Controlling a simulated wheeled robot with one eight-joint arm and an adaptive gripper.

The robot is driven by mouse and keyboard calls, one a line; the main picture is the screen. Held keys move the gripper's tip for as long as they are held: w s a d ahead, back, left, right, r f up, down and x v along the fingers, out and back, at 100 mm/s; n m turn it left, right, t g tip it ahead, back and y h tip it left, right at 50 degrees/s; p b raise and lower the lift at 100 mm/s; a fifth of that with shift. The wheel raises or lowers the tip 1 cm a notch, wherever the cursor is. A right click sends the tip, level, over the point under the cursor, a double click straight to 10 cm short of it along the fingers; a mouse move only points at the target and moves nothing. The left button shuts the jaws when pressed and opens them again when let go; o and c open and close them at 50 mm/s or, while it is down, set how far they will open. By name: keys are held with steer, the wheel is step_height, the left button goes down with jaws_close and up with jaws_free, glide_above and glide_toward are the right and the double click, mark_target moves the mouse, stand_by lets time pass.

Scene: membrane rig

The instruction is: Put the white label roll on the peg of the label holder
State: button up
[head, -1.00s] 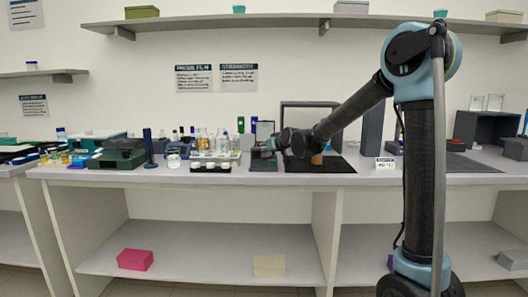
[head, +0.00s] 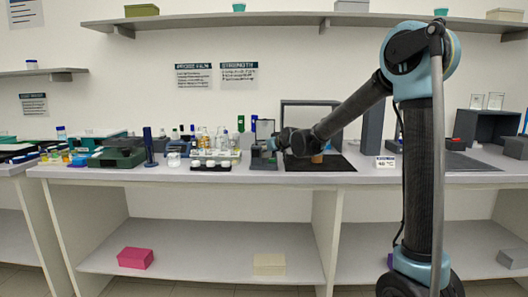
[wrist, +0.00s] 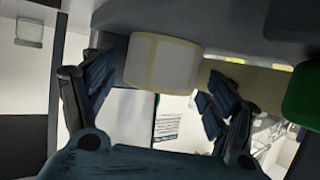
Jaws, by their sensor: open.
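The white label roll (wrist: 164,62) shows in the wrist view, with a tan edge band and a tan stripe down its side. It is at the upper middle, against a dark grey surface. My gripper (wrist: 160,92) is open, with one dark finger to the left of the roll and the other to its lower right. I cannot tell whether either finger touches it. In the head view my gripper (head: 270,146) is low over the bench, left of the dark mat, and I cannot make out the roll there. I cannot identify the label holder or its peg for sure.
A dark mat (head: 335,168) with a small brown object (head: 317,159) lies under my arm. A green object (wrist: 302,95) is at the wrist view's right edge.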

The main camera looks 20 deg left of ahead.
steer(key=shift+v, duration=3.95)
